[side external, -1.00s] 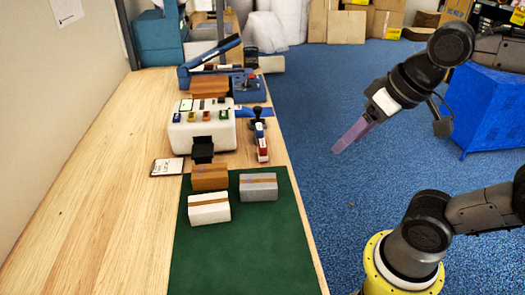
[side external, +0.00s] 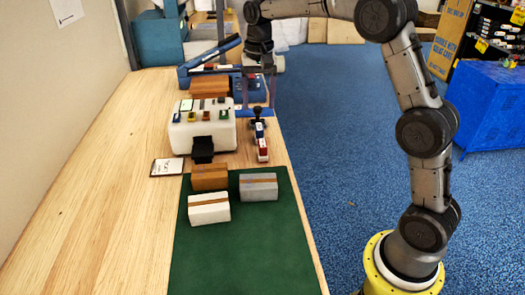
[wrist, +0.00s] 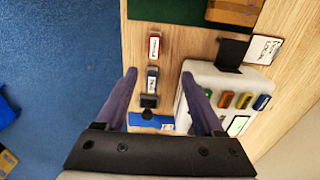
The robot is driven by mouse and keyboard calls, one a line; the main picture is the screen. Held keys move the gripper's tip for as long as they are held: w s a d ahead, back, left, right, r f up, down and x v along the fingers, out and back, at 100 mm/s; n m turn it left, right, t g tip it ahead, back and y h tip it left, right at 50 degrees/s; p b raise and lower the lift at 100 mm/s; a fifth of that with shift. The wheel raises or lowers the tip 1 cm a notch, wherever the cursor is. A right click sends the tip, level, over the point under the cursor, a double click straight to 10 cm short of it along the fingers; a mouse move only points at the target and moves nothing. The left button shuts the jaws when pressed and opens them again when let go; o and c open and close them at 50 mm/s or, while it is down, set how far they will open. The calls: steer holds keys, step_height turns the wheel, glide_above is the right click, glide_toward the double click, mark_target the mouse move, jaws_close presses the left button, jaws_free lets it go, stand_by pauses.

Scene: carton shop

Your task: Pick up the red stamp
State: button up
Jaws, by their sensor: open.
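The red stamp (side external: 263,150), with a white label, lies on the wooden bench at the near end of a short row. In the wrist view the red stamp (wrist: 154,47) is just beyond the fingertips, nearer the left finger. A blue stamp (wrist: 152,78) with a white label is in line behind it and shows between the fingers. A black-handled stamp (wrist: 149,101) sits further back. My gripper (wrist: 159,76) is open and empty, pointing down above the row. In the side view my gripper (side external: 258,100) is over the far part of the row.
A white block holder (side external: 203,132) with several small coloured items stands close left of the row. A green mat (side external: 245,245) with several small cartons lies nearer. A blue lever tool (side external: 210,62) is behind. The bench's right edge is close to the stamps.

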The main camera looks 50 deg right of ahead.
glide_toward(263, 143)
steer(key=f, duration=0.3)
steer(key=w+f, duration=0.1)
steer(key=f, duration=0.1)
steer(key=shift+a+f, duration=0.15)
steer(key=shift+a, duration=0.05)
steer(key=shift+s+d+f, duration=0.1)
steer(key=shift+s+f, duration=0.1)
steer(key=shift+f, duration=1.15)
steer(key=shift+s+d+f, duration=0.1)
steer(key=shift+s+f, duration=0.05)
steer(key=shift+f, duration=1.25)
jaws_close()
